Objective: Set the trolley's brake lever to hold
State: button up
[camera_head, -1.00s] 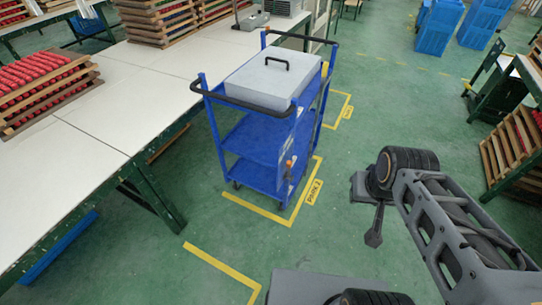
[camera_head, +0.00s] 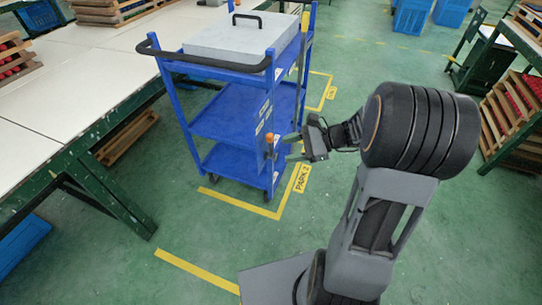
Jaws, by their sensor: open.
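The blue trolley (camera_head: 223,125) stands beside the long white-topped table, with a grey lidded box (camera_head: 236,40) on its top shelf. The brake lever (camera_head: 270,141), with an orange knob, is on the trolley's right front corner post. My gripper (camera_head: 291,147) is just to the right of the lever, its fingers open and pointing left toward it. A small gap seems to lie between fingers and lever, but I cannot tell the depth. The gripper appears empty. The lever's lower part is small, so its setting is hard to read.
Yellow floor lines and a "PARK 2" label (camera_head: 302,178) lie by the trolley's right wheels. The white table (camera_head: 70,82) bounds the left side. Wooden racks (camera_head: 515,125) stand at the right. The green floor in front of the trolley is open.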

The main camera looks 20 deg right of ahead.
aim_at(273, 138)
jog(key=w+d+f+m+t+y+b, duration=0.2)
jog(key=w+d+f+m+t+b, duration=0.3)
jog(key=d+f+m+t, duration=0.25)
jog(key=shift+n+g, duration=0.35)
jog(key=b+x, duration=0.2)
jog(key=x, duration=1)
jog(key=shift+w+a, duration=0.2)
jog(key=shift+w, duration=0.25)
jog(key=shift+c, duration=0.5)
grip_shut()
